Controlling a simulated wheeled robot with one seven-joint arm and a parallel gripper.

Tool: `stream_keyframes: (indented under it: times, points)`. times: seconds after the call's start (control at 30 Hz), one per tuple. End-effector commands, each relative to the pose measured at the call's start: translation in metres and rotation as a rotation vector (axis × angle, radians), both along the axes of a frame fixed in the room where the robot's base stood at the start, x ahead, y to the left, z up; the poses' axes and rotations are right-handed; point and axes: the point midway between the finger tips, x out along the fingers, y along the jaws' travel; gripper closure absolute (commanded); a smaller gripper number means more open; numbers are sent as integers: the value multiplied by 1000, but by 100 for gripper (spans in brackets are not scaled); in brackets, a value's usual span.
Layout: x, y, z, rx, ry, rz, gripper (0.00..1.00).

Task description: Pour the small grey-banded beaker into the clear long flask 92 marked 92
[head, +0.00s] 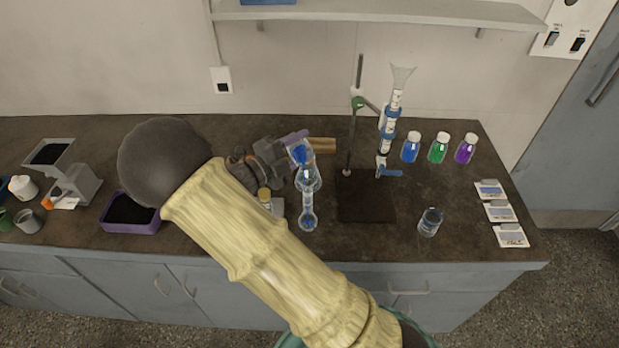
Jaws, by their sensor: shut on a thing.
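My gripper (298,146) is at the middle of the bench, its purple fingers shut on a small clear vessel (301,157) with blue in it. This seems to be the beaker; it looks tilted, and its grey band cannot be made out. Directly below it in the picture stands a tall clear flask (308,201), upright, with some blue at its bottom. The vessel's lower edge overlaps the flask's top, so I cannot tell whether they touch. No number 92 is readable. My arm crosses the foreground just left of the flask.
A stand with a dark base (366,205) holds a tall column (389,125) right of the flask. Blue, green and purple bottles (438,149), a clear glass (430,223) and several cards (499,211) are further right. A purple tray (131,222) is left.

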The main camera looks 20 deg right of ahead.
Motion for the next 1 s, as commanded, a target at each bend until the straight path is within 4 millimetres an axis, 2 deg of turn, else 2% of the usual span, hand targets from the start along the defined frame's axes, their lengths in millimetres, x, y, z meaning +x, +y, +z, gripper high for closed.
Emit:
stream_keyframes:
  times: [0.33, 1.0]
  points:
    - [0, -15, 1, -1, -20, -22, 79]
    - [-1, -13, 3, -2, -54, -20, 79]
